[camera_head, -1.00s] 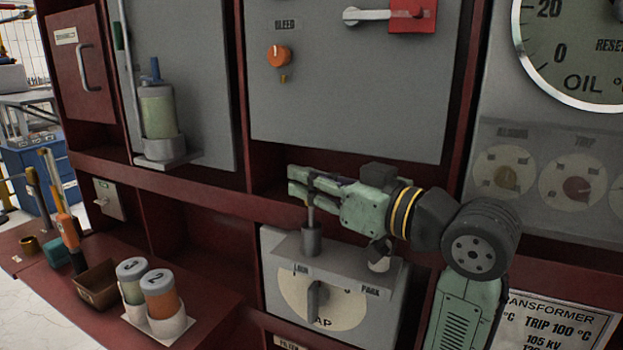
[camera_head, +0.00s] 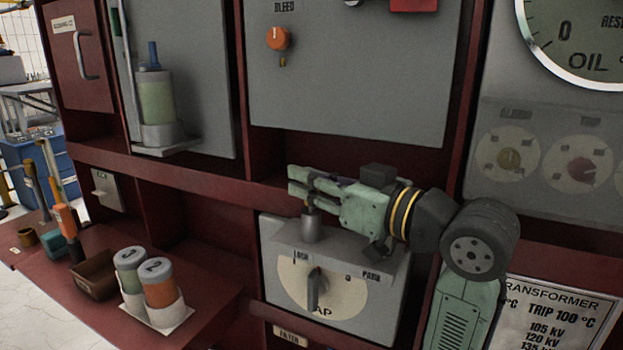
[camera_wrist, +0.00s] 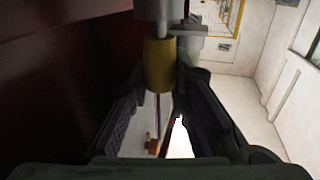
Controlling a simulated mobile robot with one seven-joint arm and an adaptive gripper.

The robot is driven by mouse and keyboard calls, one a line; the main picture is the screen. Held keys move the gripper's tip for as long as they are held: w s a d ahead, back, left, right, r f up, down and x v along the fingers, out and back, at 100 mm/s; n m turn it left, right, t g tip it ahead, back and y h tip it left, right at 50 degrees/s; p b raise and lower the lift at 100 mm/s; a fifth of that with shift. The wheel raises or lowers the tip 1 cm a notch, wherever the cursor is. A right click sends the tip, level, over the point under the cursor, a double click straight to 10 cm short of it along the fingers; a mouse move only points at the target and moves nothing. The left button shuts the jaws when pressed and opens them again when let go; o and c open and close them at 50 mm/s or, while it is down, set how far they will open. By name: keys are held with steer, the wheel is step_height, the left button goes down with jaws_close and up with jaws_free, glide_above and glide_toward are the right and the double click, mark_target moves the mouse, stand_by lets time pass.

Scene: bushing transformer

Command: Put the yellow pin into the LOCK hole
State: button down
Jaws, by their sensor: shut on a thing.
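My gripper (camera_head: 306,196) is shut on the yellow pin, just above the grey box. The wrist view shows the pin's yellow part (camera_wrist: 159,66) between the fingertips (camera_wrist: 166,82). In the head view the fingers hide most of the pin. A short shaft shows below them, meeting the top of the grey upright socket (camera_head: 311,228) at the LOCK label (camera_head: 300,256). The shaft looks upright and in line with the socket. I cannot tell how deep it sits, as the hole's mouth is hidden. The PARK label (camera_head: 370,276) is to the right.
The grey box carries a dial with a dark knob (camera_head: 313,289). A red shelf edge (camera_head: 220,190) runs close behind my gripper. Two numbered canisters (camera_head: 158,283) and a brown bin (camera_head: 95,274) stand at lower left. A large panel (camera_head: 350,80) rises above.

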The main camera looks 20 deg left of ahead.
steer(key=shift+f, duration=0.25)
steer(key=c, duration=1.4)
jaws_free()
steer(key=v, duration=1.2)
steer(key=shift+s, duration=0.1)
